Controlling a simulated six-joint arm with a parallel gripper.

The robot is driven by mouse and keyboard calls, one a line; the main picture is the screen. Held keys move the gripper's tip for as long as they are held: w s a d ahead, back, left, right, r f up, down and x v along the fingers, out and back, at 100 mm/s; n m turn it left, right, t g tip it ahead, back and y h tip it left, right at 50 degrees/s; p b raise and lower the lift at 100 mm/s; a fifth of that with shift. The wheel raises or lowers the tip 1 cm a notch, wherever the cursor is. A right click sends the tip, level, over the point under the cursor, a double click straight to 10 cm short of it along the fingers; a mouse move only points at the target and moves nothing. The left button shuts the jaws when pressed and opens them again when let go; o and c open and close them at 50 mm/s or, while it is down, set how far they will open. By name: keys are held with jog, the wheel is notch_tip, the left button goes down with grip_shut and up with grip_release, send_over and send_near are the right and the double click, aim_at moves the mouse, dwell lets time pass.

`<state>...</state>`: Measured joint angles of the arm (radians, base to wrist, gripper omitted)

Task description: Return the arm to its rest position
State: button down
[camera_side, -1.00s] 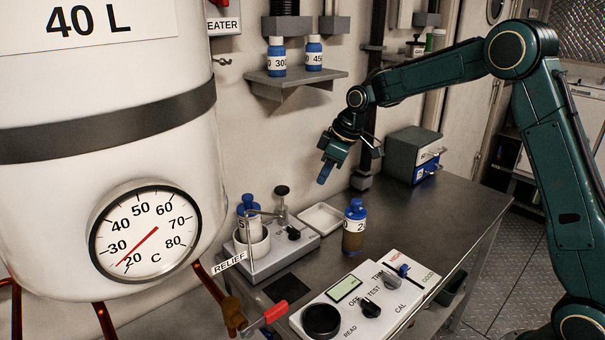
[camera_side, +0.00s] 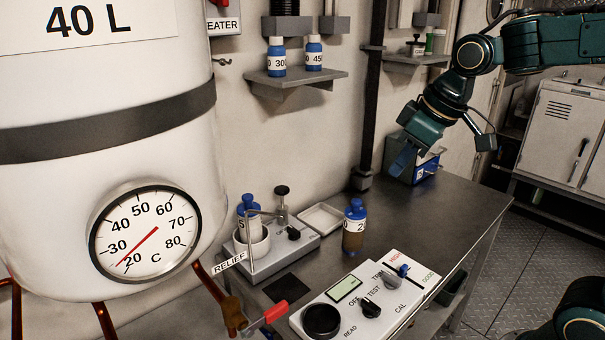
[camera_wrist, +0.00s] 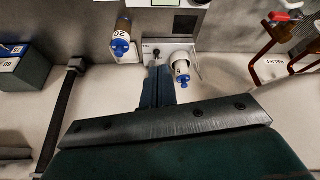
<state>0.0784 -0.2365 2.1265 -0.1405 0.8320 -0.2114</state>
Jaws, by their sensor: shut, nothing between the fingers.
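My gripper (camera_side: 403,158) is above the far right part of the steel bench, in front of the grey-green box as the side view sees it. Its blue fingers point down and to the left. In the wrist view the fingers (camera_wrist: 158,84) are together with nothing between them. The gripper is apart from the bench top. My forearm comes in from the upper right of the side view.
A blue-capped brown bottle (camera_side: 354,229) stands on the bench (camera_side: 440,215). Another bottle (camera_side: 248,218) sits in a white cup. A white tray (camera_side: 321,218), a control panel (camera_side: 365,300) and a tank (camera_side: 110,230) are nearby. A dark post (camera_side: 370,100) rises behind the bench.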

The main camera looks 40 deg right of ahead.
jog(key=s+f+m, duration=0.2)
jog(key=s+m, duration=0.1)
jog(key=s, duration=1.2)
jog(key=shift+f+t+h, duration=0.3)
jog(key=shift+t+h, duration=0.1)
